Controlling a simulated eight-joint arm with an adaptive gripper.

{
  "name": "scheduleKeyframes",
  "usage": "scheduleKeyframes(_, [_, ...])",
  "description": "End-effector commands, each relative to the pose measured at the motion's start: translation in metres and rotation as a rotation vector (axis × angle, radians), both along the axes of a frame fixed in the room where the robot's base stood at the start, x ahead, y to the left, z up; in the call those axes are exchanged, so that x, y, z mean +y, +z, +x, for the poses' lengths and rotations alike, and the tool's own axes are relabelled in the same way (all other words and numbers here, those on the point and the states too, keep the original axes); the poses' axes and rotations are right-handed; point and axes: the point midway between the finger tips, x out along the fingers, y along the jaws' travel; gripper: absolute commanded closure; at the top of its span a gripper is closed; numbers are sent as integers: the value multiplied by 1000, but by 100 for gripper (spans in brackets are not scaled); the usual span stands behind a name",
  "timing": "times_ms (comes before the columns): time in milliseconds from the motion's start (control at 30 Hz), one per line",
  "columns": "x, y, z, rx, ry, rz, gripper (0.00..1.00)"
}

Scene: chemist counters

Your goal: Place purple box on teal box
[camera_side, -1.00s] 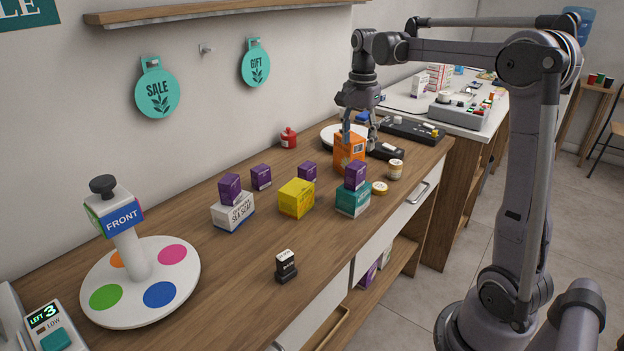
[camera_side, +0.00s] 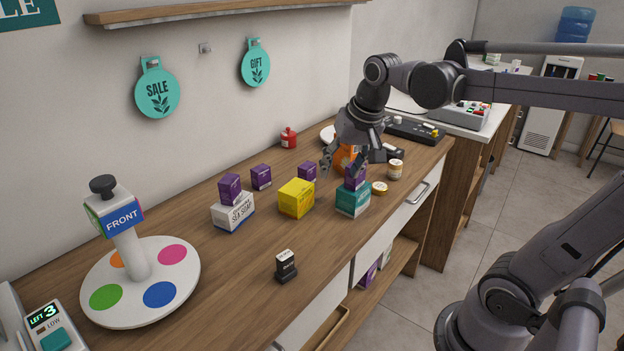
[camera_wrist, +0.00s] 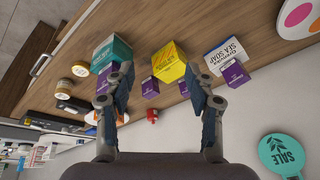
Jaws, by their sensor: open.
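The teal box (camera_side: 352,203) stands on the counter near its front edge, with a purple box (camera_side: 355,182) on top, partly hidden by my gripper. Another purple box (camera_side: 230,187) sits on the white sea soap box (camera_side: 234,212). Two more purple boxes stand on the counter, one at the back (camera_side: 261,177) and one behind the yellow box (camera_side: 307,172). My gripper (camera_side: 343,169) is open and empty above the teal box area. In the wrist view the teal box (camera_wrist: 113,50) is beyond the left finger, and the yellow box (camera_wrist: 168,63) shows between the fingers.
The yellow box (camera_side: 296,198) stands between the teal and sea soap boxes. Small jars (camera_side: 395,169) stand at right, a black stamp (camera_side: 286,266) in front. A white turntable (camera_side: 184,283) stands at left.

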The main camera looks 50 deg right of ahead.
Motion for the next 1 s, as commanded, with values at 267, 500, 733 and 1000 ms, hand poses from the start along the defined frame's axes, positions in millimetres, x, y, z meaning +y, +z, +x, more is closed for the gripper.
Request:
scheduleKeyframes(267, [59, -48, -43, -165, 439, -164, 45])
scheduleKeyframes(500, [76, -68, -58, -230, 595, -235, 45])
scheduleKeyframes(733, [76, -69, -58, -234, 604, -241, 45])
scheduleKeyframes(1000, [76, -69, -58, -233, 602, -239, 45])
